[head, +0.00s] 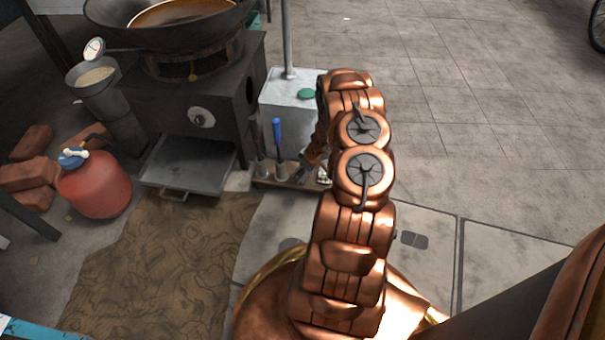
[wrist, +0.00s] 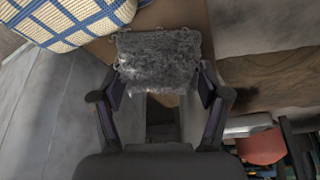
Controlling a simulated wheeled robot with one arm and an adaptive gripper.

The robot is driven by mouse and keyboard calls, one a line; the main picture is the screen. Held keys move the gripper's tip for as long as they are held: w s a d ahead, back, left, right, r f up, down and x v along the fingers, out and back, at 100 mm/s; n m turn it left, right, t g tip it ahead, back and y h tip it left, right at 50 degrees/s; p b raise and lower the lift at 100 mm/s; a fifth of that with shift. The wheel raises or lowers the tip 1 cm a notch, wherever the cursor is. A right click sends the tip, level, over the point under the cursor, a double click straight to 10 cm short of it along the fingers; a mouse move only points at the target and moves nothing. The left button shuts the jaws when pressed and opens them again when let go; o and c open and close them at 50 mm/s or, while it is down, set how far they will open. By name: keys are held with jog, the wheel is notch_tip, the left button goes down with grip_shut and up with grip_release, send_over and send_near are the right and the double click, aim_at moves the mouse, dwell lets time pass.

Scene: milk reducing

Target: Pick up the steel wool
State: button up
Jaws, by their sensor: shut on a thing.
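The steel wool (wrist: 160,58) is a grey, fuzzy, roughly square pad in the upper middle of the wrist view. My gripper (wrist: 161,88) has one finger on each side of it and is shut on it. In the head view my arm reaches forward and down, and my gripper (head: 316,168) is low beside the wooden tray at the foot of the white box. My arm hides part of that spot. I cannot tell from these views whether the pad is clear of the surface below it.
A wooden tray (head: 268,182) holds upright tools, one blue-handled (head: 277,135). A white box (head: 289,105) with a pole stands behind it. The stove (head: 205,110) with a large wok and a red gas bottle (head: 95,188) are left. A blue-and-cream checked item (wrist: 70,18) lies near the pad. Paving at right is clear.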

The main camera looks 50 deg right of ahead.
jog(key=c, duration=0.4)
jog(key=shift+o, duration=0.2)
jog(key=shift+r, duration=0.1)
notch_tip(320, 180, up, 28)
jog(key=p, duration=1)
jog(key=shift+p, duration=0.4)
